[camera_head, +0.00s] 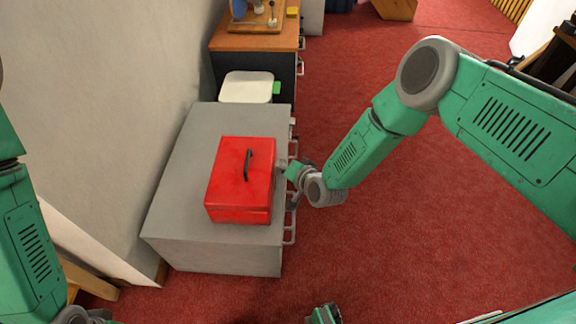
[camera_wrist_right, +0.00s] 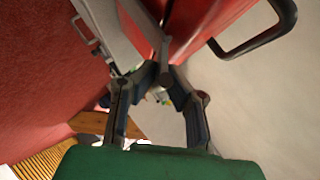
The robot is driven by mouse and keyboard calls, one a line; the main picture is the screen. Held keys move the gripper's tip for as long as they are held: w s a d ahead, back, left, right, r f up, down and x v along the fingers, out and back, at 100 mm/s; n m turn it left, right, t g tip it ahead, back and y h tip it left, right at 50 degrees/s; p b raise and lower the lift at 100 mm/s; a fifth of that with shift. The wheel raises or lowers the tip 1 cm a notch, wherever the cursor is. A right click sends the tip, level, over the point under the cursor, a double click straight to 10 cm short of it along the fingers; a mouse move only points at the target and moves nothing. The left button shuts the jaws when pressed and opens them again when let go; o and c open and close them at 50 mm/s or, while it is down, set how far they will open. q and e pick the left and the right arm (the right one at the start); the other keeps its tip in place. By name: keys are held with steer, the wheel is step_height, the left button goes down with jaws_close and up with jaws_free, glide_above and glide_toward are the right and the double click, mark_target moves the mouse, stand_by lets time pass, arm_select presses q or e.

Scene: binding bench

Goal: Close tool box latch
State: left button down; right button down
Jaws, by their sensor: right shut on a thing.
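A red tool box (camera_head: 240,180) with a black lid handle (camera_head: 247,165) sits on a grey cabinet top, its lid down. My right gripper (camera_head: 282,168) is at the box's right side. In the right wrist view, my right gripper (camera_wrist_right: 163,78) has its fingertips together on a grey metal latch (camera_wrist_right: 146,24) beside the red box wall (camera_wrist_right: 188,22). The fingers hide the latch's end, and I cannot tell whether it is fastened. The black handle (camera_wrist_right: 262,42) also shows there. My left arm is at the left edge; its gripper fingers are not visible.
The grey cabinet (camera_head: 180,205) has pull handles along its right side and stands near a pale wall. A white-topped bin (camera_head: 246,87) and a wooden-topped desk (camera_head: 256,42) stand behind it. Red carpet (camera_head: 400,220) lies open to the right.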

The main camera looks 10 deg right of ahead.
steer(key=shift+w+a+r, duration=0.15)
steer(key=shift+a, duration=0.1)
stand_by(0.3)
steer(key=c, duration=1.6)
jaws_free()
steer(key=shift+s+d+r, duration=0.15)
steer(key=shift+s, duration=0.15)
steer(key=v, duration=1.1)
steer(key=shift+s, duration=0.1)
